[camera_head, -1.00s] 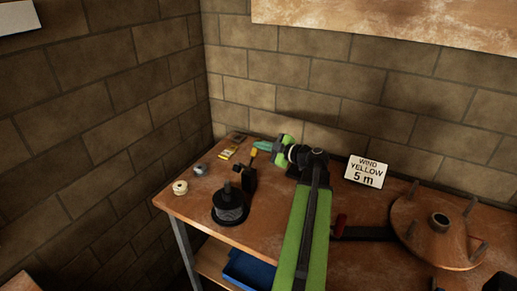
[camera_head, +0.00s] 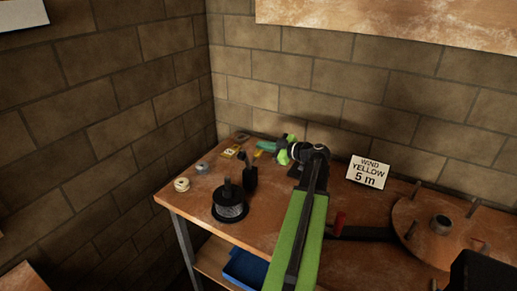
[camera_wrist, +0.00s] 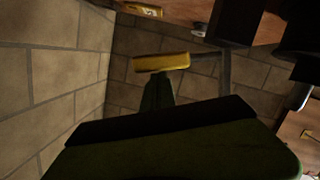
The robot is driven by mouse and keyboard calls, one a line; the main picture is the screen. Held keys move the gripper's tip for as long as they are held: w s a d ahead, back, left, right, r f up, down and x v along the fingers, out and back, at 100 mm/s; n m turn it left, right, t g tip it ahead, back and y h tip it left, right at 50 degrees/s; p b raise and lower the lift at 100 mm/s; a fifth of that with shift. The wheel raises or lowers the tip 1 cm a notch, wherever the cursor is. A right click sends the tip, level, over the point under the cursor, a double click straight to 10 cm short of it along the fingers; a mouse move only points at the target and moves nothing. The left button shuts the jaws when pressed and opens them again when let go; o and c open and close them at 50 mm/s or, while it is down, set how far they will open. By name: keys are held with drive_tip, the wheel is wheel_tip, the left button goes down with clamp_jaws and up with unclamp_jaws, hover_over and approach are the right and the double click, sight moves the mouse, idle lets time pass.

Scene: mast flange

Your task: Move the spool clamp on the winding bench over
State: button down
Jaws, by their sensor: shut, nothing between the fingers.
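The spool clamp (camera_head: 250,178) is a small black upright fitting on the bench, just behind a black spool (camera_head: 230,208). A yellow handle (camera_head: 259,154) shows above it, close to my fingertips. My gripper (camera_head: 264,146) has green fingers, shut and empty, reaching left over the back of the bench. In the wrist view the yellow handle (camera_wrist: 162,62) lies across just beyond the green fingertip (camera_wrist: 158,88). I cannot tell whether they touch. How the handle joins the clamp is unclear.
The winding bench (camera_head: 195,215) stands against brick walls. A pale roll (camera_head: 181,184), a grey roll (camera_head: 202,167) and small yellow boxes (camera_head: 229,152) lie at its left. A sign (camera_head: 367,172) and a winding disc (camera_head: 438,232) stand right. A blue bin (camera_head: 245,268) sits below.

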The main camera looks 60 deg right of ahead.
wheel_tip(320, 180, up, 5)
drive_tip(key=a+p, duration=0.1)
drive_tip(key=p, duration=0.4)
drive_tip(key=f+p+v, duration=0.1)
drive_tip(key=v, duration=0.9)
drive_tip(key=shift+s, duration=0.3)
drive_tip(key=shift+s+f, duration=0.1)
